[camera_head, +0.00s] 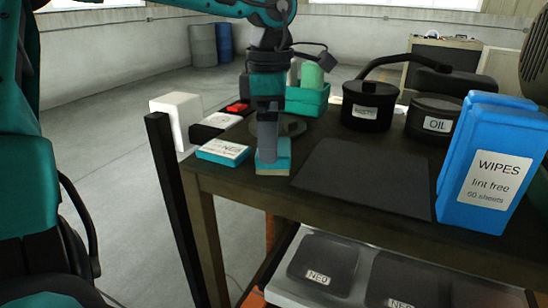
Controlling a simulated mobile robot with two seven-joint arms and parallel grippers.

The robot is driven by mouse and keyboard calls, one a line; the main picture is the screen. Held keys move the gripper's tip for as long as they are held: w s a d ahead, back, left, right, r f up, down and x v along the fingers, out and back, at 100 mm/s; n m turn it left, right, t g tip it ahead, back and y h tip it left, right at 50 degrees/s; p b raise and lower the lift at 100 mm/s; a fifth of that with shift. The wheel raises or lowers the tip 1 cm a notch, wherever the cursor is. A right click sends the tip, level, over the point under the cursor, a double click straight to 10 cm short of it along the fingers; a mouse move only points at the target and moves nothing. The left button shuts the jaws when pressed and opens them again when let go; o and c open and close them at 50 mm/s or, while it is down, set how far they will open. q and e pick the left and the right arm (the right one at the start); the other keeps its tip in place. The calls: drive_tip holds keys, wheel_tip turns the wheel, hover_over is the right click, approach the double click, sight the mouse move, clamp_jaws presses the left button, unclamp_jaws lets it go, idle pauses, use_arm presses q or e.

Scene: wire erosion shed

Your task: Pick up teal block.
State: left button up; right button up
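A teal block (274,168) with a pale, tan lower edge sits at the near left edge of the dark table (225,184). My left gripper (267,152) points straight down onto it, and its grey finger overlaps the block's top and near side. The far finger is hidden, so I cannot tell whether the gripper is open around the block or shut on it. The block appears to rest on the tabletop. A flatter teal box (222,151) with a white label lies just left of it. My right gripper is not in view.
A dark mat (365,182) lies right of the block. Behind stand a teal bin (308,100), a black lidded pot (366,106) and an OIL container (433,118). Blue WIPES packs (490,165) stand at right. A black post (172,205) rises at the table's left.

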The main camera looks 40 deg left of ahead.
use_arm(q)
wheel_tip(320, 180, down, 3)
drive_tip(key=shift+r, duration=0.1)
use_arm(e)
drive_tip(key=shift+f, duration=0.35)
use_arm(q)
drive_tip(key=shift+c, duration=0.2)
drive_tip(key=c, duration=0.9)
drive_tip(key=shift+c, duration=0.2)
drive_tip(key=shift+r, duration=0.1)
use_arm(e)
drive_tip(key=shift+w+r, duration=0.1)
use_arm(q)
wheel_tip(320, 180, up, 20)
drive_tip(key=p, duration=0.4)
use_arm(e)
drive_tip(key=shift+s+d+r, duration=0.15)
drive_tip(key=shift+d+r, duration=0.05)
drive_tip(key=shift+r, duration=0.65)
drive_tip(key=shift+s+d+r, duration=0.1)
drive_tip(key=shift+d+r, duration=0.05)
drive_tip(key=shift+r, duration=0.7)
